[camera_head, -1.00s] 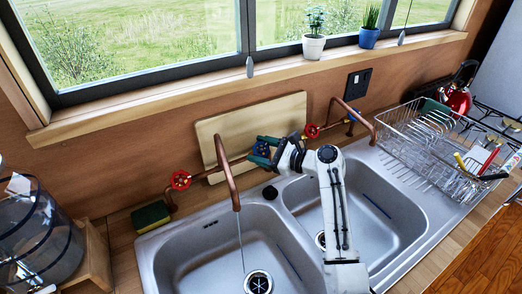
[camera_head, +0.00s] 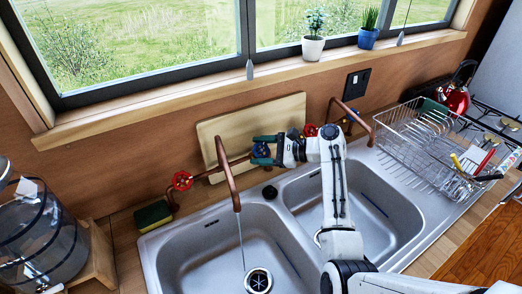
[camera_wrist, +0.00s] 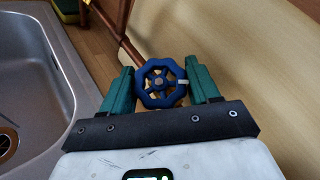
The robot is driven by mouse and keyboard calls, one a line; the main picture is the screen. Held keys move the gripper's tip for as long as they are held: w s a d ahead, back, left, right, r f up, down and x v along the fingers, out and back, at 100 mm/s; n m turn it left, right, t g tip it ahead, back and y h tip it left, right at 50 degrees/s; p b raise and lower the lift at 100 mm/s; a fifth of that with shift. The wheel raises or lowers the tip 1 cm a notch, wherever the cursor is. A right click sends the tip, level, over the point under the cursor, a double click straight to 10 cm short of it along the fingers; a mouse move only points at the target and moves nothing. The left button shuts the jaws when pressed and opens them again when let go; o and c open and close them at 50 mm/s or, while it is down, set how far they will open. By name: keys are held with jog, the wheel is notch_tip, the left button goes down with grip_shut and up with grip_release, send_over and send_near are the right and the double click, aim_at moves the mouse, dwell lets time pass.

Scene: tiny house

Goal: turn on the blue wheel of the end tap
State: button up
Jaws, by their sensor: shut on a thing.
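The left copper tap (camera_head: 228,175) has a red wheel (camera_head: 181,180) on its left and a blue wheel (camera_head: 260,150) on its right. Water runs from its spout into the left basin. My gripper (camera_head: 265,151) is at this blue wheel. In the wrist view the blue wheel (camera_wrist: 160,84) sits between the green fingers of my gripper (camera_wrist: 160,76), which are shut on its rim. The right copper tap (camera_head: 368,124) has its own red wheel (camera_head: 310,130) and a blue wheel (camera_head: 349,119); no water shows from it.
A wooden board (camera_head: 230,122) leans on the wall behind the left tap. The double sink (camera_head: 190,228) lies below my arm. A sponge (camera_head: 153,214) is at left, a wire dish rack (camera_head: 405,137) at right. Potted plants stand on the sill (camera_head: 200,100).

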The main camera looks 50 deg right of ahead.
aim_at(262, 150)
jog(key=shift+s+f, duration=0.1)
jog(key=shift+f, duration=0.15)
jog(key=o, duration=0.8)
jog(key=shift+d, duration=0.1)
jog(key=shift+o, duration=1.1)
jog(key=shift+r, duration=0.1)
jog(key=shift+r, duration=0.15)
notch_tip(262, 150, up, 3)
jog(key=shift+s+r, duration=0.15)
jog(key=s+a+r+b, duration=0.1)
jog(key=s+a+r, duration=0.3)
jog(key=s+r, duration=0.5)
jog(key=s, duration=0.4)
jog(key=shift+r, duration=0.2)
